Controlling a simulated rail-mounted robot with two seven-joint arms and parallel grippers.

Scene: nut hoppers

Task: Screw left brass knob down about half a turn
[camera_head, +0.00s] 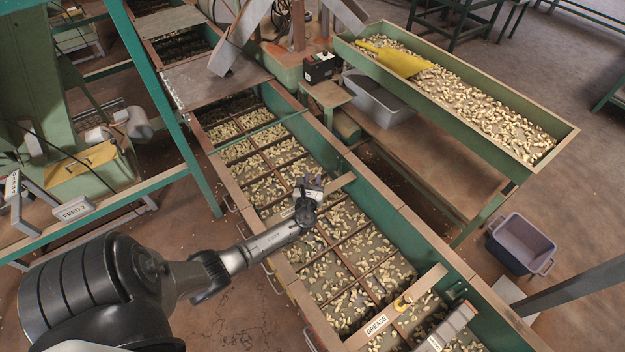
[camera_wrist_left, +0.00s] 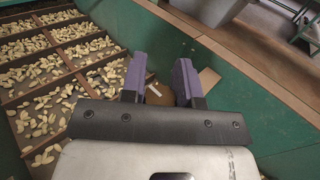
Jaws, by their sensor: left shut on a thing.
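My left gripper (camera_head: 308,190) reaches down over the long nut trough, at a wooden crossbar (camera_head: 337,185). In the left wrist view its two purple-grey fingers (camera_wrist_left: 160,82) stand either side of a round brownish knob (camera_wrist_left: 158,95) and are shut on it. The gripper hides this knob in the head view, and the lower part of the knob is hidden in the wrist view.
Wooden dividers split the trough of nuts (camera_head: 365,250) into compartments. The trough's green side wall (camera_wrist_left: 225,85) is close to the fingers. A raised nut tray (camera_head: 480,100) with a yellow scoop (camera_head: 395,57) stands right.

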